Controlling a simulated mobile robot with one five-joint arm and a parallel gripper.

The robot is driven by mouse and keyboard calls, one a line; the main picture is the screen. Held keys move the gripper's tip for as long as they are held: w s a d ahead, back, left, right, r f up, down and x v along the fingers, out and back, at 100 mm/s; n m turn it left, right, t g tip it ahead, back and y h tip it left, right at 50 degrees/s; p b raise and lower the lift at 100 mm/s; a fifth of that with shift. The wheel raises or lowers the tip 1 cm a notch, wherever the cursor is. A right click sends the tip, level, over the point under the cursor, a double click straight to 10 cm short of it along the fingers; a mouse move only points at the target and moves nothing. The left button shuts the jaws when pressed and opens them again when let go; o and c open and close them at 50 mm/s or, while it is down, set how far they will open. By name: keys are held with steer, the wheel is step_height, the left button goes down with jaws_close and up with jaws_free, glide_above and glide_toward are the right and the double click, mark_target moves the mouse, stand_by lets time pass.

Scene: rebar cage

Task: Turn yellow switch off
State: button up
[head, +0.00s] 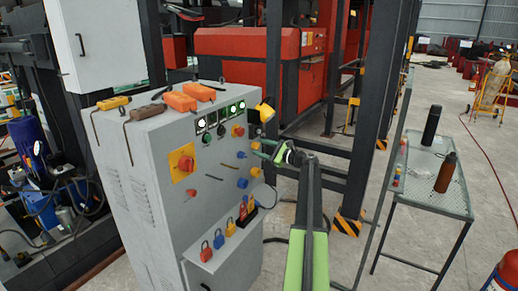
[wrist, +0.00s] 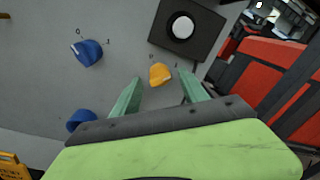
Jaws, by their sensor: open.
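The yellow switch (wrist: 160,74) is a small rotary knob on the grey panel, with faint marks on either side of it. In the wrist view it sits between and just beyond the tips of my gripper (wrist: 161,87). My gripper is open, with one green finger on each side and nothing held. I cannot tell whether the fingers touch the knob or which mark it points to. In the head view my gripper (head: 266,149) is at the right edge of the cabinet face, close to a small yellow knob (head: 255,145).
Blue knobs (wrist: 87,53) sit left of the yellow one, and a black box with a white button (wrist: 182,27) is above right. The grey cabinet (head: 145,180) carries a padlock shelf (head: 225,244). A mesh table (head: 435,180) stands at right.

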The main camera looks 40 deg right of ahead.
steer(key=shift+w+a, duration=0.15)
steer(key=shift+w, duration=0.45)
steer(key=shift+c, duration=0.2)
jaws_close()
